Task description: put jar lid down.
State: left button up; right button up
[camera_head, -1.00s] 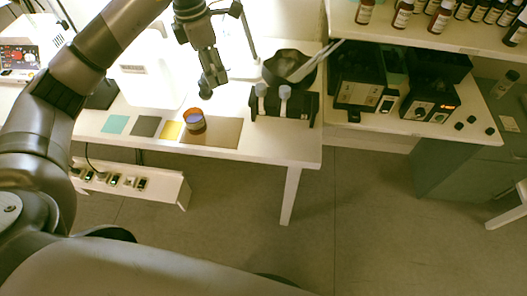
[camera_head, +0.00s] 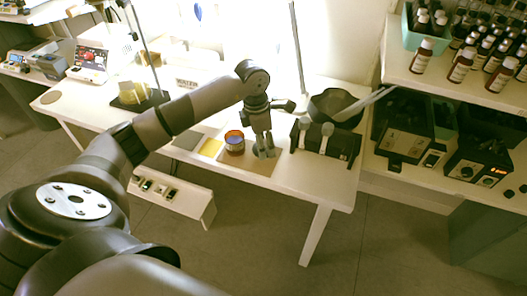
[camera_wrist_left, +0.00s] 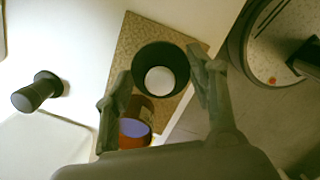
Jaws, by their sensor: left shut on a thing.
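The jar lid (camera_wrist_left: 179,53) is a dark round cap with a pale disc inside, seen between the fingertips of my left gripper (camera_wrist_left: 162,80) in the left wrist view. My left gripper (camera_head: 264,153) is shut on it and points down, low over the brown mat (camera_head: 266,181), just right of the open jar. The jar (camera_head: 235,142) is amber with a blue band and stands upright on the mat. It also shows in the left wrist view (camera_wrist_left: 134,131), partly behind the lid. In the head view I cannot make out the lid, nor whether it touches the mat.
A black rack with two grey-topped items (camera_head: 327,142) and a dark bowl (camera_head: 334,104) stand close on the right. A yellow square (camera_head: 211,147) lies left of the jar. Brown bottles (camera_head: 461,65) stand on the upper shelf. The table's front edge is near the mat.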

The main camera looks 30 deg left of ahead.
pick_arm(q)
notch_tip(320, 180, down, 4)
jog(key=shift+f, duration=0.2)
jog(key=shift+f, duration=0.1)
jog(key=o, duration=0.9)
jog(key=shift+o, duration=0.2)
jog(key=shift+r, duration=0.2)
notch_tip(320, 180, up, 12)
jog(key=s, duration=0.1)
jog(key=shift+a+b, duration=0.4)
jog(key=shift+a, duration=0.05)
